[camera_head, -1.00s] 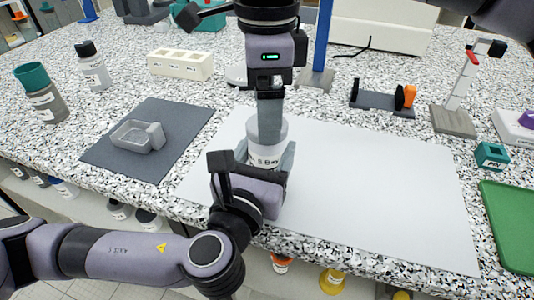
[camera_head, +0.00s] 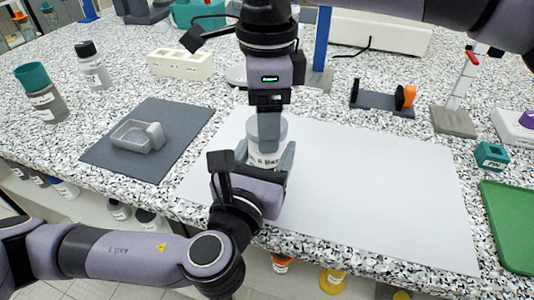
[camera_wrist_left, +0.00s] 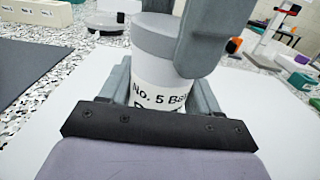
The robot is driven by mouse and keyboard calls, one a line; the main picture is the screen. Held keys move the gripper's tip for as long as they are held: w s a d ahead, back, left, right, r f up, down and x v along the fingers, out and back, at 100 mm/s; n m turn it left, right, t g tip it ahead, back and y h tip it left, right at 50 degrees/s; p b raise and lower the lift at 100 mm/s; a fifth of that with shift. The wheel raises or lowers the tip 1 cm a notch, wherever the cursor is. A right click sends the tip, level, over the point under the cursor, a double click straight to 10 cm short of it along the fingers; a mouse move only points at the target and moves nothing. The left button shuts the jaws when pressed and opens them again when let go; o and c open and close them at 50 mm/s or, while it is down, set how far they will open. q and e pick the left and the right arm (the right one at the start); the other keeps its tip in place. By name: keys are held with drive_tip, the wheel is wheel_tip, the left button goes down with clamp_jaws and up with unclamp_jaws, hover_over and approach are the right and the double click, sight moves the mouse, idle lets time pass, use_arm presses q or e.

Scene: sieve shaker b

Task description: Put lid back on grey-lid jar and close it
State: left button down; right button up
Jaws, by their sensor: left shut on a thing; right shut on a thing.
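The jar (camera_head: 262,159) stands upright on the white mat, its white label reading "No. 5 Ba…" in the left wrist view (camera_wrist_left: 158,92). Its grey lid (camera_head: 281,128) sits on top, with no clear gap below it in the left wrist view (camera_wrist_left: 153,38). My left gripper (camera_head: 265,165) is shut on the jar body from the front, one finger on each side. My right gripper (camera_head: 268,132) comes down from above and is shut on the lid. One of its fingers hides part of the lid and jar; its other finger is hidden.
The white mat (camera_head: 390,195) is clear to the right. A teal-lidded bottle (camera_head: 42,95) and a dark-lidded bottle (camera_head: 92,66) stand farther left. A green tray (camera_head: 512,225) is at the right edge.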

sight(261, 165)
drive_tip(key=o, duration=1.3)
drive_tip(key=shift+c, duration=0.2)
wheel_tip(261, 165, up, 12)
use_arm(q)
drive_tip(key=shift+c, duration=0.8)
unclamp_jaws()
drive_tip(key=shift+v, duration=3.55)
